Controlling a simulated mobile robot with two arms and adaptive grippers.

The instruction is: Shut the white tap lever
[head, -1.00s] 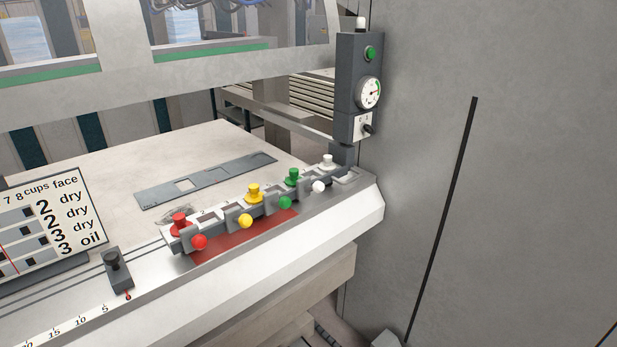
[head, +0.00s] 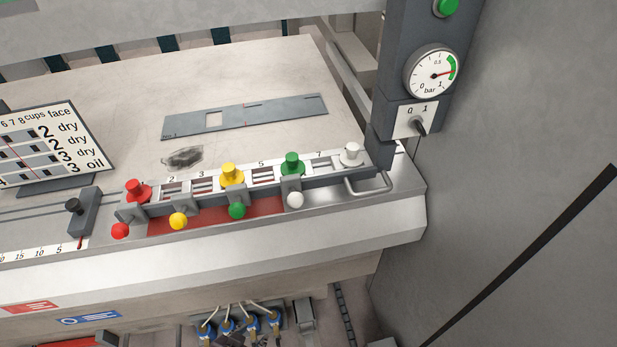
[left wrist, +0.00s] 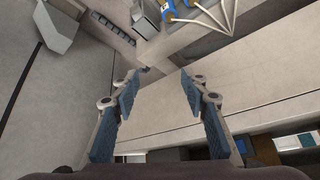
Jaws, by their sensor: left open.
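The white ball-ended lever (head: 295,200) is at the right end of a row of coloured levers on the bender's front rail. It sticks out toward the front, at a similar angle to the others. A white knob (head: 352,154) stands upright further right on the same rail. My left gripper (left wrist: 160,76) is open and empty in the left wrist view, apart from anything. Blue fittings with white hoses (left wrist: 168,10) lie beyond its fingers. I cannot clearly make out the left gripper in the head view. My right gripper is not in view.
Beside the white lever are the green (head: 237,211), yellow (head: 178,221) and red (head: 120,231) levers. A metal loop handle (head: 370,190) and a gauge post (head: 398,80) stand to the right. Blue fittings (head: 228,326) sit below the ledge. A grey wall closes the right side.

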